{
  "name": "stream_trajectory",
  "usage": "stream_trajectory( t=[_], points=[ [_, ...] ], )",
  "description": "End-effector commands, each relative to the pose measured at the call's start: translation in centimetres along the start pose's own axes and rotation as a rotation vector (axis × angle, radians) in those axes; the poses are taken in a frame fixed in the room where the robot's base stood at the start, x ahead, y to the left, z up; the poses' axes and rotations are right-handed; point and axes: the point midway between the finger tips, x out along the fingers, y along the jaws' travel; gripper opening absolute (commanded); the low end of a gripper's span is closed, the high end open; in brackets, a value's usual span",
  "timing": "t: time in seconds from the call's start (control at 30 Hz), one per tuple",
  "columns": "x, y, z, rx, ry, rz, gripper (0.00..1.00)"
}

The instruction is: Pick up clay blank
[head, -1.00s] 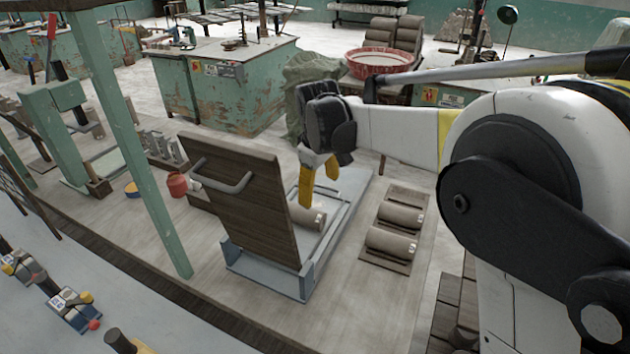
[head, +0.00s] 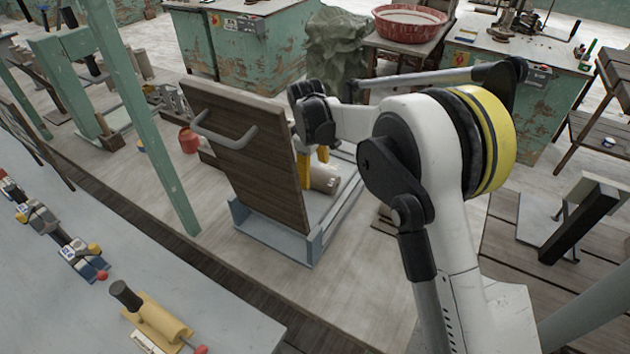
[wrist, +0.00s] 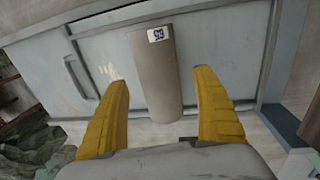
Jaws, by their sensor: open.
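My gripper (head: 313,166) has two yellow fingers and is open. In the wrist view my gripper (wrist: 162,118) has one finger on each side of the blank, with visible gaps on both sides. Whether the fingers reach down to its height is unclear.
The wooden board (head: 240,150) with a metal handle stands tilted at the left of the frame (head: 270,240), close to my gripper. A green post (head: 150,140) stands further left. A rack (head: 383,224) at right is mostly hidden behind my arm.

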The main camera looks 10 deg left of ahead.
Motion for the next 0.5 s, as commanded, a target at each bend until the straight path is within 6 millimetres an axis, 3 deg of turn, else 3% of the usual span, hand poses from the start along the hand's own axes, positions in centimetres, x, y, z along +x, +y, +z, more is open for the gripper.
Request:
stream_trajectory(
  t=[0.03, 0.13, 0.37, 0.4, 0.5],
  points=[
    [1.4, -0.1, 0.1, 0.001, 0.0, 0.0, 0.79],
    [2.7, 0.0, 0.1, 0.0, 0.0, 0.0, 0.79],
    [2.9, 0.0, 0.1, 0.0, 0.0, 0.0, 0.79],
    [2.9, 0.0, 0.1, 0.001, 0.0, 0.0, 0.73],
    [2.9, 0.0, 0.1, 0.001, 0.0, 0.0, 0.43]
  ],
)
